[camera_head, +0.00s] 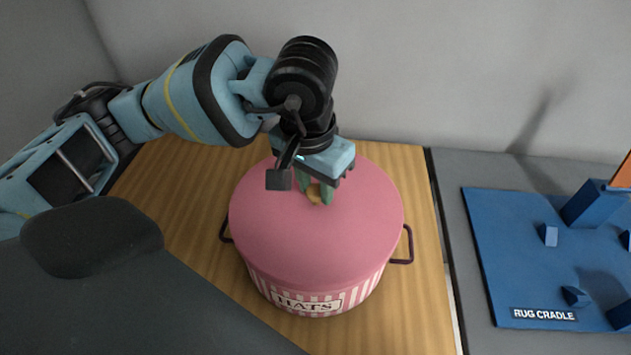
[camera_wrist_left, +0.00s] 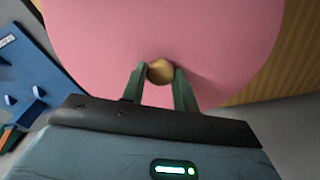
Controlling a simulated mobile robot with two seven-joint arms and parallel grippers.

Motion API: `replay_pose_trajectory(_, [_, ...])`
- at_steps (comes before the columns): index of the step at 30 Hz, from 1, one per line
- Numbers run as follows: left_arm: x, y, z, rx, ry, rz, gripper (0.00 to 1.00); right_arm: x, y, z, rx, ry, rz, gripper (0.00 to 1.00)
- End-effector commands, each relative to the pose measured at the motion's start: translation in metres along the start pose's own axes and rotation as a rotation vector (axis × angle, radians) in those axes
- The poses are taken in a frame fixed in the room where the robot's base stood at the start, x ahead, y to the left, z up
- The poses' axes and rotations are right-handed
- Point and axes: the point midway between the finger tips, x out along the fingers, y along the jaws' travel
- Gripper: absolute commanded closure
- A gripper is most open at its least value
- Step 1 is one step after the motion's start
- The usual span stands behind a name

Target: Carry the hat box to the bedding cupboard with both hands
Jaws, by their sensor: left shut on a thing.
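The hat box (camera_head: 317,230) is round, with a pink lid and a pink-and-white striped side with a "HATS" label. It stands upright on a wooden surface (camera_head: 405,315). Dark handles stick out at its left and right sides, and nothing holds them. My left gripper (camera_head: 316,192) reaches down from above onto the lid. Its green fingers are shut on the gold lid knob (camera_wrist_left: 160,72), which shows between the fingertips in the left wrist view. The lid fills much of that view. My right gripper is in neither view. No bedding cupboard can be made out.
A blue board (camera_head: 520,225) labelled "RUG CRADLE", with several blue blocks, lies on a grey surface to the right. A grey wall (camera_head: 420,70) stands close behind. Bare wood shows in front and to the right of the box.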

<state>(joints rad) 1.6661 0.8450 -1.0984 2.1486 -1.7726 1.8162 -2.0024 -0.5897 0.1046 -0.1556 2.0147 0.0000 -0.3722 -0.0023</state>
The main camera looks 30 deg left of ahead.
Motion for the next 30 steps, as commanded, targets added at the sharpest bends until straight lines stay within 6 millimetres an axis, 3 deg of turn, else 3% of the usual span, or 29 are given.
replay_pose_trajectory(30, [0.0029, -0.0001, 0.0004, 0.0, 0.0, 0.0, 0.94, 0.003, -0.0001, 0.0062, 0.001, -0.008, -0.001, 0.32])
